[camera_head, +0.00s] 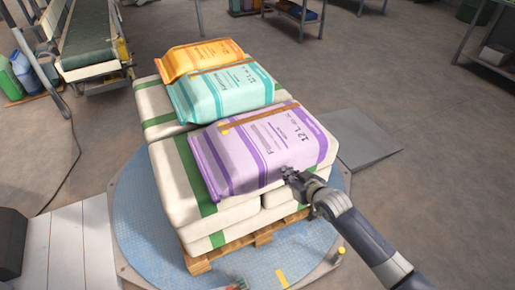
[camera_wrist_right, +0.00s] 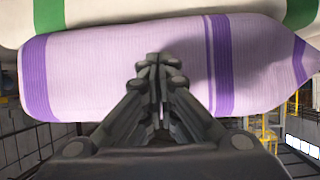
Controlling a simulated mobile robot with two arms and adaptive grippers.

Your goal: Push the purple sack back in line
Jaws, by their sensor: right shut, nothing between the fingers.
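The purple sack (camera_head: 262,148) lies on top of a stack of white sacks with green bands (camera_head: 176,188). It lies at the near right side of the stack, in front of a teal sack (camera_head: 222,92) and an orange sack (camera_head: 200,58). My right gripper (camera_head: 287,172) is shut and empty at the purple sack's near side. In the right wrist view the purple sack (camera_wrist_right: 100,75) fills the middle, and the shut fingers (camera_wrist_right: 160,65) overlap its side. I cannot tell whether they touch or press it. My left gripper is not in view.
The stack stands on a wooden pallet (camera_head: 200,262) on a round blue turntable (camera_head: 140,225). A grey ramp (camera_head: 365,140) lies to the right. A conveyor (camera_head: 86,38) stands at the back left. Open floor lies to the right.

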